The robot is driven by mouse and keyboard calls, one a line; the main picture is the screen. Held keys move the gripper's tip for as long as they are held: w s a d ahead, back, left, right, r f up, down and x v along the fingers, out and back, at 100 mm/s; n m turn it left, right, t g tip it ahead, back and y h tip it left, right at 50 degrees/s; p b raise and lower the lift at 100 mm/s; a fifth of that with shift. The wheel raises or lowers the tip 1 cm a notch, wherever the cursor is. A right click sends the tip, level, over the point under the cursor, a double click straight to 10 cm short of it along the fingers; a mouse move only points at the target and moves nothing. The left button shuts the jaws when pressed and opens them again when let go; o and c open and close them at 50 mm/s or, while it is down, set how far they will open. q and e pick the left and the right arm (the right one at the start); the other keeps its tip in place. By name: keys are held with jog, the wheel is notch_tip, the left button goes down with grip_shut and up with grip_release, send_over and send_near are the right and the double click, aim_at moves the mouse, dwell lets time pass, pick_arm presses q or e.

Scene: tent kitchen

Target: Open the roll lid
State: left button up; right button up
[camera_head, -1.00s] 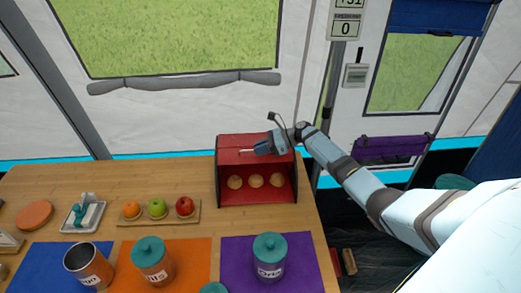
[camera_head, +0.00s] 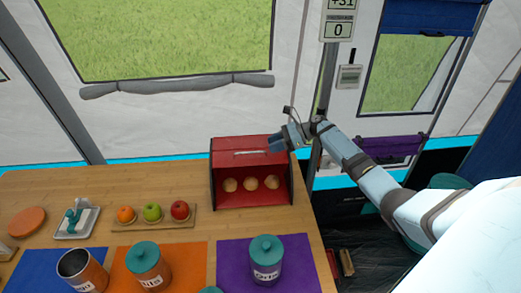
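The red bread box (camera_head: 216,190) stands at the back right of the wooden table. Its front is open and three round buns (camera_head: 251,183) show inside. Its red roll lid (camera_head: 235,153) is at the top, with a thin pale handle (camera_head: 252,153) along it. My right gripper (camera_head: 274,144) is at the top right of the box, to the right of the handle and apart from it. Its fingers are too small to tell open from shut. My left gripper is not in view.
An orange, a green apple and a red apple (camera_head: 180,210) sit on a wooden tray left of the box. Canisters (camera_head: 266,259) stand on coloured mats in front. Bare table lies between the box and the purple mat (camera_head: 234,274).

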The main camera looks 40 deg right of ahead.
jog(key=v, duration=0.6)
jog(key=shift+d, duration=0.15)
dwell(0.3)
